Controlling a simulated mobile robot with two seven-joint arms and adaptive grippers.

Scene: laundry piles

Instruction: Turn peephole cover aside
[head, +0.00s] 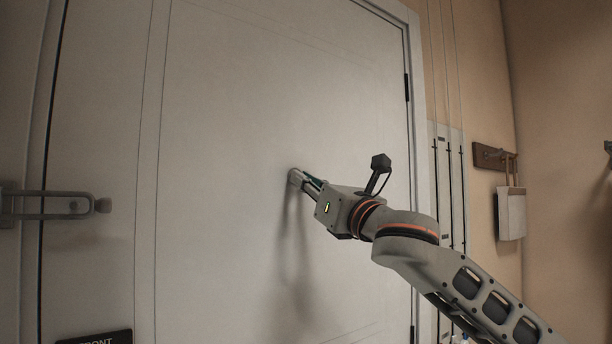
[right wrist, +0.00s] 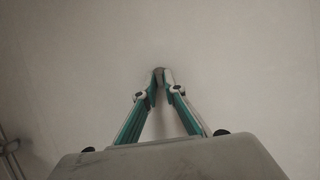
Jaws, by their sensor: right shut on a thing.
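My right gripper (head: 297,179) reaches in from the right and its fingertips are at the face of the pale door (head: 220,110). In the right wrist view the two fingers of the right gripper (right wrist: 159,76) come together at their tips. They are shut on a small dark piece, the peephole cover (right wrist: 159,70), against the door face. The fingertips hide most of the cover, so its angle and the peephole behind it cannot be made out. My left gripper is not in view.
A metal swing-bar latch (head: 55,205) sticks out at the left edge of the door. A dark sign (head: 95,338) is at the bottom left. A wall rack with a hanging white item (head: 511,213) is on the right wall. The door face around my gripper is clear.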

